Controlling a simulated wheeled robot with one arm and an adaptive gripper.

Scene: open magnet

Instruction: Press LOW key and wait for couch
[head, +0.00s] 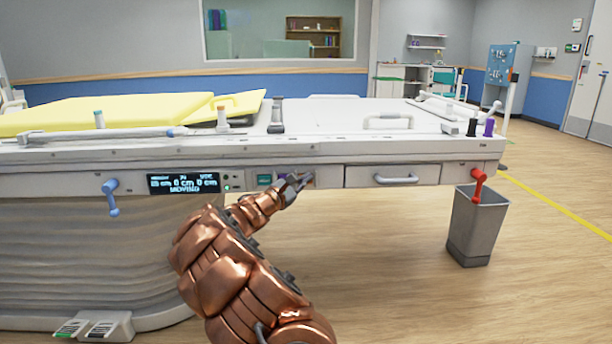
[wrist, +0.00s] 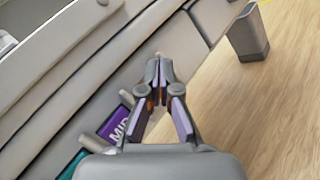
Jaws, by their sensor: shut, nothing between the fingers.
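The couch (head: 330,150) is a long white patient table with a front panel. Its display (head: 184,184) reads "MOVING"; the smaller figures are hard to read. A teal key (head: 264,181) is on the panel right of the display, and it also shows in the wrist view (wrist: 72,165). A purple key marked "MID" (wrist: 113,128) is beside it, partly covered by my gripper. The LOW key is not readable in either view; my gripper hides that part of the panel. My gripper (head: 301,182) is shut and empty, with its tips at the panel, right of the MID key (wrist: 158,88).
A drawer with a handle (head: 396,178) is right of my gripper. A red lever (head: 479,184) hangs above a grey bin (head: 476,228), and a blue lever (head: 111,196) hangs at the left. Foot pedals (head: 98,327) are at lower left. The floor at right is open.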

